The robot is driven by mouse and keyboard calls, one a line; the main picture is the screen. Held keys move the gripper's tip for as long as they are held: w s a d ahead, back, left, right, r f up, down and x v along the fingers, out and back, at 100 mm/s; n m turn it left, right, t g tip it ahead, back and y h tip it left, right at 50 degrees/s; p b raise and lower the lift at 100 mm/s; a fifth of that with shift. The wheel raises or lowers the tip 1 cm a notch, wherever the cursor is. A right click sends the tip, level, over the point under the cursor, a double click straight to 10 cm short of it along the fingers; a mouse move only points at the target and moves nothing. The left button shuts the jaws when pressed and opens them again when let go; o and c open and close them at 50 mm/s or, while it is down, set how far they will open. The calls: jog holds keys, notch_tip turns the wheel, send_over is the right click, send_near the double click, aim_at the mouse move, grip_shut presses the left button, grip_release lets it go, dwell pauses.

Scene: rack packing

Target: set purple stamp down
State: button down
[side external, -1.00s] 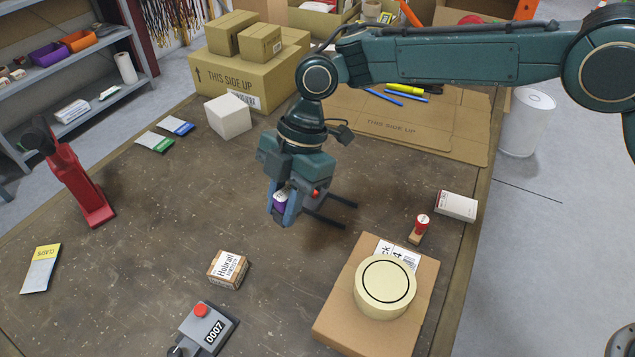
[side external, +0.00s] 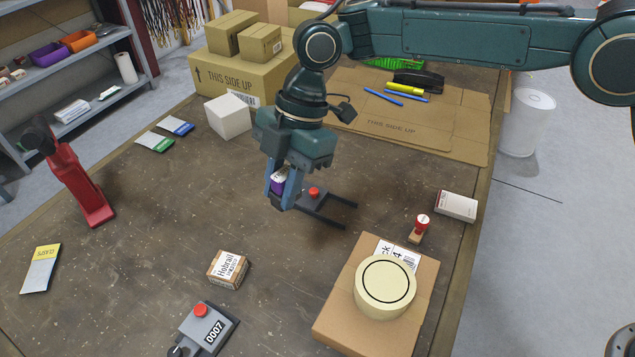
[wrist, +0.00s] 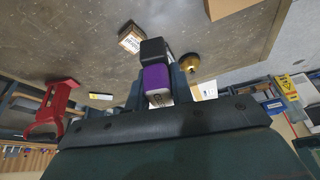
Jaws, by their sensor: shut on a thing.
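The purple stamp (side external: 279,184) is held between the blue-grey fingers of my gripper (side external: 281,196), which are shut on it. In the wrist view the purple stamp (wrist: 156,78) shows between the fingers with a black block-like part at its far end. In the side view the fingers hide part of it, and its height above the table is hard to tell. A dark grey rack (side external: 338,221) with two long prongs and a red knob (side external: 314,193) lies just right of my gripper, partly behind it.
A carton (side external: 335,315) with a tape roll (side external: 385,287), a red-topped stamp (side external: 419,229) and a white box (side external: 456,206) are at right. A small Hobrail box (side external: 228,269) and a numbered device (side external: 208,328) are in front. Bare table lies left of my gripper.

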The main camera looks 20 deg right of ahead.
jog(key=shift+w+d, duration=0.1)
jog(key=w+d+m+t, duration=0.3)
jog(key=w+d+m, duration=0.6)
jog(key=d, duration=0.4)
jog(key=w+d+m+t, duration=0.3)
jog(key=w+d+m, duration=0.3)
jog(key=w+d, duration=0.6)
jog(key=shift+h, duration=0.4)
jog(key=f, duration=0.5)
jog(key=s+d+f, duration=0.1)
jog(key=f, duration=0.4)
jog(key=s+f, duration=0.1)
jog(key=f, duration=0.4)
jog(key=shift+d+f, duration=0.25)
jog(key=shift+d, duration=0.15)
jog(key=shift+f, duration=2.1)
jog(key=shift+f, duration=0.1)
jog(key=c, duration=1.2)
grip_release()
